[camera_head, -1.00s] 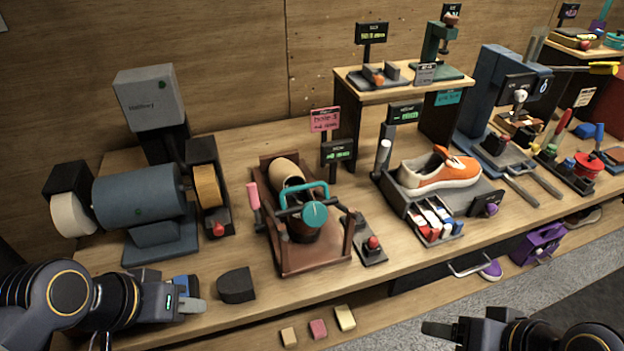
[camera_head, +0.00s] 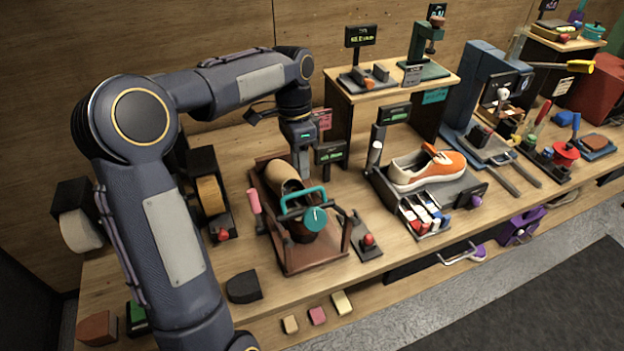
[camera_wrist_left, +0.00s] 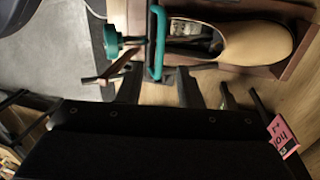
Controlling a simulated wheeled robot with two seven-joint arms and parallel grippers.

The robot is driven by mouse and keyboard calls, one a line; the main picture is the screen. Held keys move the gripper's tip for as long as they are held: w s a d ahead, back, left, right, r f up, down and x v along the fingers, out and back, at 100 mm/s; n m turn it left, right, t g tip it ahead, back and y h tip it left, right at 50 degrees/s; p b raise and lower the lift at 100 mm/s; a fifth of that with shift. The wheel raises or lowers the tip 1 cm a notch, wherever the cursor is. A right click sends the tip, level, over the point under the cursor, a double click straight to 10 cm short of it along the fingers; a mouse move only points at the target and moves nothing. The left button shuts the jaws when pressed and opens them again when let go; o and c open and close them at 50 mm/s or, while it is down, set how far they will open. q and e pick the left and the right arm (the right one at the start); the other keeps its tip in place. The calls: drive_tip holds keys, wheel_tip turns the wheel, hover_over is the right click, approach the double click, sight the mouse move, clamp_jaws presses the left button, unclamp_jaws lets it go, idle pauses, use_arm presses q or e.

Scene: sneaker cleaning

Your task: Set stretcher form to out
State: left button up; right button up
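The shoe stretcher station is a brown wooden tray (camera_head: 322,261) holding a tan shoe (camera_head: 279,174). A teal handle (camera_head: 303,197) and a teal round knob (camera_head: 315,219) sit at the tray's near end. My left gripper (camera_head: 302,169) points down just behind the handle, beside the shoe. In the left wrist view its two dark fingers (camera_wrist_left: 159,88) stand apart, and the teal handle (camera_wrist_left: 158,40) shows in line with the gap between them. I cannot tell whether they touch it. The tan shoe (camera_wrist_left: 248,38) lies to the right there. My right gripper is out of view.
A pink lever (camera_head: 254,202) stands left of the tray, and a red-button box (camera_head: 367,242) stands right. A small black screen (camera_head: 330,153) is close to the gripper. An orange sneaker (camera_head: 428,167) stands farther right. My left arm crosses the left side.

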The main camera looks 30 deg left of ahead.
use_arm(q)
drive_tip(key=f, duration=0.5)
drive_tip(key=shift+s+d+f, duration=0.35)
drive_tip(key=shift+d, duration=0.05)
clamp_jaws()
